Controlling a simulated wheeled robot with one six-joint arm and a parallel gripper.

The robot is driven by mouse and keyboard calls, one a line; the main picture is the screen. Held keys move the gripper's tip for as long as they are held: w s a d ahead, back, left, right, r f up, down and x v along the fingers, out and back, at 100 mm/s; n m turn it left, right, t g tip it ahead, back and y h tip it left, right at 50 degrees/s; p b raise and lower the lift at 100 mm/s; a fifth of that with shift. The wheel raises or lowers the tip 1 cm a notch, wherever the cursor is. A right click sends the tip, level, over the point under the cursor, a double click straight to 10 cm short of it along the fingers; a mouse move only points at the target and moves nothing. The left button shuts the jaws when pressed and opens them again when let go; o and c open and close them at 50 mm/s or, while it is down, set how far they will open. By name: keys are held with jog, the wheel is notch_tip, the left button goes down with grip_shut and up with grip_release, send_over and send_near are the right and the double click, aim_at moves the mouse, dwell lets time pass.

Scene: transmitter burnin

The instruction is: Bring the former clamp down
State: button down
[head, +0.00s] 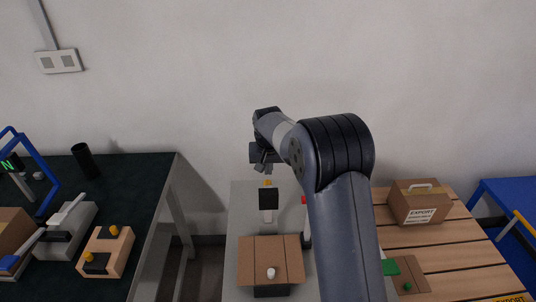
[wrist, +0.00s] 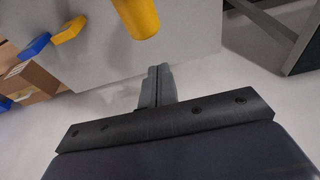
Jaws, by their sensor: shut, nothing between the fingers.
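My gripper (head: 262,160) is raised over the back of the grey bench in the head view, near the wall. In the wrist view its fingers (wrist: 157,84) are together with nothing between them. Which part is the former clamp cannot be told for sure. A black block (head: 268,199) with a yellow knob (head: 268,183) stands on the bench below my gripper. A red-tipped upright (head: 304,201) is to its right, partly hidden by my arm. In the wrist view a yellow cylinder (wrist: 137,17) lies beyond the fingertips, apart from them.
A brown piece with a white knob (head: 270,273) is at the bench front. The dark left table holds a grey device (head: 66,232) and a wooden block (head: 107,250). An export carton (head: 418,203) sits on slatted wood at right. A gap separates left table and bench.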

jog(key=s, duration=0.2)
jog(key=s+r, duration=0.1)
jog(key=s, duration=0.1)
jog(key=shift+p, duration=0.4)
jog(key=shift+f+b, duration=0.1)
jog(key=shift+b, duration=0.35)
